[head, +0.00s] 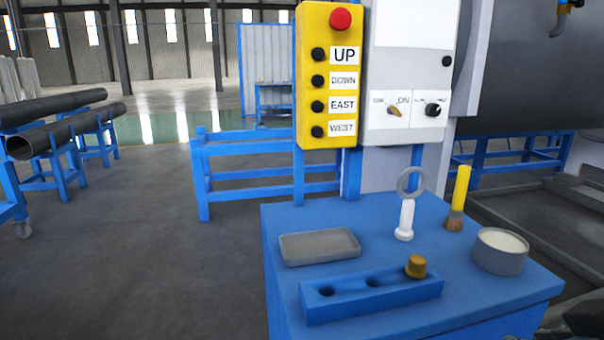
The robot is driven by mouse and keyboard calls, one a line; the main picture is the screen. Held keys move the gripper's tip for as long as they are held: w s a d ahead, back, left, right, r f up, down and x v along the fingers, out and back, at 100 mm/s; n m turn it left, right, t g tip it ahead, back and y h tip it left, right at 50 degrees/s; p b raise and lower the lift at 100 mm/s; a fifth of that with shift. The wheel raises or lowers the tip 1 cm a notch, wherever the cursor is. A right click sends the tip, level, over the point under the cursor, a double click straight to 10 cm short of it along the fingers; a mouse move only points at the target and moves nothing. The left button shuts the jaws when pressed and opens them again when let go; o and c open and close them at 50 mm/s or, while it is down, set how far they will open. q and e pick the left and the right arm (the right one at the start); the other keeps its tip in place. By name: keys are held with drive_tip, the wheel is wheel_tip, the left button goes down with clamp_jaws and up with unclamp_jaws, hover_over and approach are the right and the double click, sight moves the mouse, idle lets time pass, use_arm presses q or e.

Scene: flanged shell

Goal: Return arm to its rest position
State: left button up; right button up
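Neither of my grippers can be made out in the head view, and no arm of mine shows clearly. A blue work table (400,325) stands in front, to the right of the middle. On it are a grey tray (319,246), a blue block with holes (345,302) with a brass-coloured plug (416,266) at its right end, a white stand with a grey ring on top (405,220), a brush with a yellow handle standing upright (460,190), and a round grey tin with pale contents (500,252).
A yellow button panel (312,100) and a grey switch box (405,65) rise behind the table. Pipes on blue racks (60,125) stand at far left, and a large grey cylinder (535,80) fills the right. The floor at left (130,250) is clear.

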drive_tip(key=s+a+f+m+g, duration=0.1)
drive_tip(key=s+a+f+g, duration=0.15)
drive_tip(key=s, duration=0.35)
drive_tip(key=s+a+f+m+g, duration=0.1)
drive_tip(key=s+f+g, duration=0.25)
drive_tip(key=s, duration=0.25)
wheel_tip(320, 180, down, 27)
drive_tip(key=s+d, duration=0.3)
drive_tip(key=s+f+g, duration=0.1)
drive_tip(key=s+f, duration=1.3)
drive_tip(key=s, duration=0.3)
drive_tip(key=shift+d+f+m+g+y, duration=0.3)
drive_tip(key=shift+d+f, duration=0.05)
